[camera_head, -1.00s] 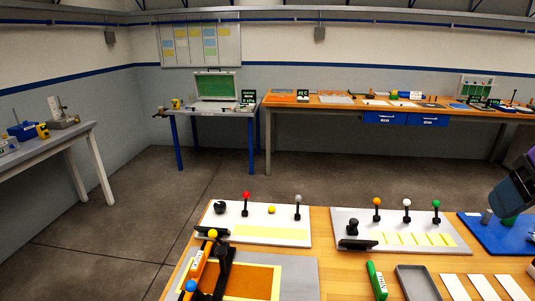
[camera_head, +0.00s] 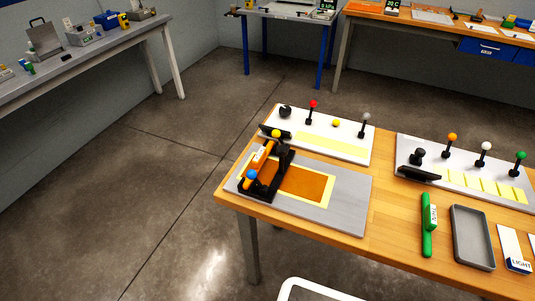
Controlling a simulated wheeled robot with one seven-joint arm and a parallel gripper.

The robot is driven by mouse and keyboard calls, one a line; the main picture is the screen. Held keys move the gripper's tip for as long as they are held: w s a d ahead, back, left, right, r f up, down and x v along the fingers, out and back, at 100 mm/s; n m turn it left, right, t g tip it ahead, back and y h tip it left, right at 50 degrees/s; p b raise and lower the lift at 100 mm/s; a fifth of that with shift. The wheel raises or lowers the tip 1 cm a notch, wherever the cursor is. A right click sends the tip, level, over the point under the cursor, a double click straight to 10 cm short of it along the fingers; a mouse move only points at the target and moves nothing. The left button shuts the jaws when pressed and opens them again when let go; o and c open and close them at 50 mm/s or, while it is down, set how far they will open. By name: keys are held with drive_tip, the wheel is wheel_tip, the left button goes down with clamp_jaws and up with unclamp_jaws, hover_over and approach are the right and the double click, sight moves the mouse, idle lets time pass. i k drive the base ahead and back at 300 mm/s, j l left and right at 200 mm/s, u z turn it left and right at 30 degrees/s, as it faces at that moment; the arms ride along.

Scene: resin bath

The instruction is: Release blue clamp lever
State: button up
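The blue ball knob (camera_head: 252,174) of a clamp lever sits at the near left end of a black clamp (camera_head: 283,158). The clamp stands on a grey plate (camera_head: 345,208) at the left end of the wooden table. A yellow ball knob (camera_head: 276,133) is at the clamp's far end. An orange bar with a white label (camera_head: 262,154) lies along the clamp between the two knobs. An orange sheet with a yellow border (camera_head: 304,184) lies beside the clamp on the plate. How the blue lever is latched is too small to tell. My gripper is not in view.
Behind the clamp, a white panel (camera_head: 345,150) carries red and grey knobs on stems. A second panel (camera_head: 478,186) with orange, white and green knobs stands to the right. A green labelled tool (camera_head: 428,226) and a grey tray (camera_head: 472,237) lie on the table (camera_head: 385,205). Floor left is clear.

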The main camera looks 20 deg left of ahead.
sight(252, 175)
drive_tip(key=u, duration=1.35)
